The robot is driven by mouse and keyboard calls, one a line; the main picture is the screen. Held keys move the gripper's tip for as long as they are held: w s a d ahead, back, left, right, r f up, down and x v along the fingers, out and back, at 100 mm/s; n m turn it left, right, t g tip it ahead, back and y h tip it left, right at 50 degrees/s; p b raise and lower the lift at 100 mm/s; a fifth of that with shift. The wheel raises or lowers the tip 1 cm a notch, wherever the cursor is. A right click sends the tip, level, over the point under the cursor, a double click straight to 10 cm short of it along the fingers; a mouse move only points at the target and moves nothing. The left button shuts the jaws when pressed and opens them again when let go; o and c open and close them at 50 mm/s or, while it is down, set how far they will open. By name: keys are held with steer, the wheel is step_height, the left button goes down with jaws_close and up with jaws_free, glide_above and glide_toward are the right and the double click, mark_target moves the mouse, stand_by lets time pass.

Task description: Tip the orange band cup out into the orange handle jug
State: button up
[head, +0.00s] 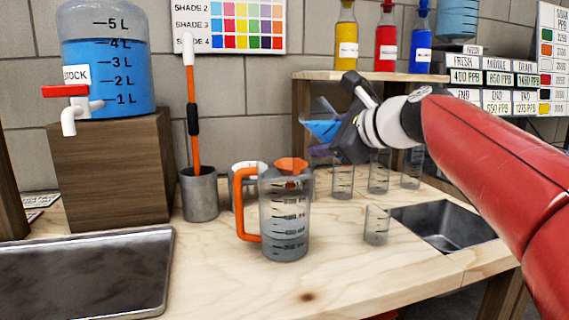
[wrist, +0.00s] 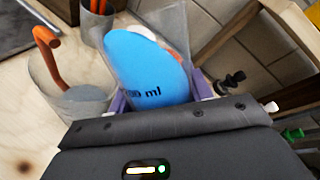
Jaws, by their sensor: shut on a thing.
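My gripper (head: 338,138) is shut on a clear cup (head: 321,112) with blue liquid in it. The cup is tilted and held above the bench, up and to the right of the jug. No orange band shows clearly on it. In the wrist view the blue liquid (wrist: 146,68) fills much of the cup between my purple fingers (wrist: 158,104). The orange handle jug (head: 286,215) stands upright on the bench, clear with markings and an orange spout. It also shows at the left in the wrist view (wrist: 75,103). No stream between cup and jug is visible.
Several clear cups (head: 376,225) stand right of the jug, near a sunken metal basin (head: 445,226). A white cup and a metal pot (head: 199,196) with an orange-handled tool stand behind-left. A stock tank (head: 105,60) and metal tray (head: 85,270) are at left.

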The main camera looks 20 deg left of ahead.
steer(key=shift+w+d+f+n+h+b, duration=0.15)
steer(key=shift+f+n+h+b, duration=0.25)
steer(key=shift+f+n+b, duration=0.45)
stand_by(0.4)
steer(key=shift+d+f+n+t+h+b, duration=0.15)
steer(key=shift+f+n+t+h+b, duration=0.25)
steer(key=shift+h, duration=0.1)
stand_by(0.9)
steer(key=shift+r+n+h+p, duration=0.4)
steer(key=shift+r+n+p, duration=0.05)
steer(key=shift+r+n, duration=0.15)
stand_by(1.3)
steer(key=shift+s+a+r+n+t+h+p, duration=0.3)
steer(key=shift+a+r+n+h+p, duration=0.2)
steer(key=shift+p, duration=0.55)
stand_by(0.9)
steer(key=shift+a+r+n+p, duration=0.1)
steer(key=shift+r+n+p, duration=0.25)
steer(key=shift+p, duration=0.35)
stand_by(0.8)
